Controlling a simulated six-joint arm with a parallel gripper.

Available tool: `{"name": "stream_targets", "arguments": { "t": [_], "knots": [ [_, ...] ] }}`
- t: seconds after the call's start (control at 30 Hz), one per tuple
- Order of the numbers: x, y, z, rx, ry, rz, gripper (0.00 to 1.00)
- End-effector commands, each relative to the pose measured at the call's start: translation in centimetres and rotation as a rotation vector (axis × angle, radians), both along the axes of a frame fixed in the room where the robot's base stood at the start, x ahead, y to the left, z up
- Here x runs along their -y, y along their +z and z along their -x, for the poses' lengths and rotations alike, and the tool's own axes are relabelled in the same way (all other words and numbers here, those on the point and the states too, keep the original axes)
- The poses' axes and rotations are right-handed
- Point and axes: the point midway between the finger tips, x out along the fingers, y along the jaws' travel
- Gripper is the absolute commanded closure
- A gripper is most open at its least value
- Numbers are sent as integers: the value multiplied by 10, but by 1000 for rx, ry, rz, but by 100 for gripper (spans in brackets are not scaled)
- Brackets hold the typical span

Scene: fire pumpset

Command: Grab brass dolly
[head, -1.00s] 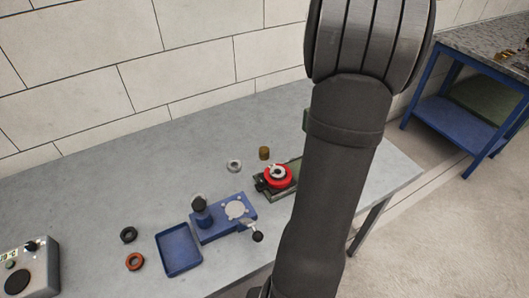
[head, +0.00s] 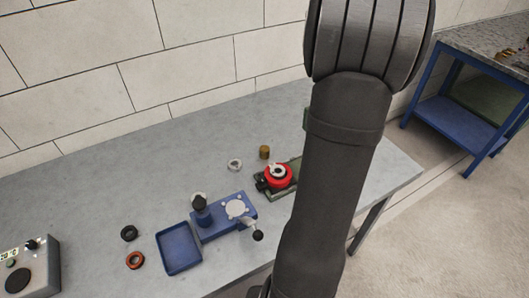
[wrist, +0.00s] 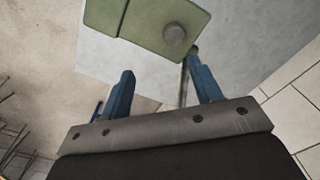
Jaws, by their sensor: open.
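A small brass-coloured cylinder (head: 264,152), which looks like the brass dolly, stands upright on the grey bench behind a red ring-shaped part (head: 278,176). My gripper is hidden in the head view, where my dark arm covers the right part of the bench. In the wrist view my gripper (wrist: 160,60) shows two blue fingers spread apart with nothing between them. Beyond the fingertips is a green plate (wrist: 135,22) with a round grey knob (wrist: 174,35) on it. I cannot make out the brass dolly in the wrist view.
A blue fixture (head: 228,216) with a lever and a blue tray (head: 180,250) stand left of the red part. A pale ring (head: 235,165), a black ring (head: 129,234) and an orange-red ring (head: 135,260) lie on the bench. A grey instrument (head: 30,265) is far left.

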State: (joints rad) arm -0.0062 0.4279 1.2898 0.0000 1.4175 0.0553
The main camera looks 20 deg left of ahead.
Motion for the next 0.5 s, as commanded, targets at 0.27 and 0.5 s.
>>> {"name": "stream_targets", "arguments": {
  "t": [0.27, 0.5],
  "knots": [
    [-31, -12, -12, 47, -414, -16, 42],
    [-63, -22, -22, 88, -842, -58, 42]
  ]
}}
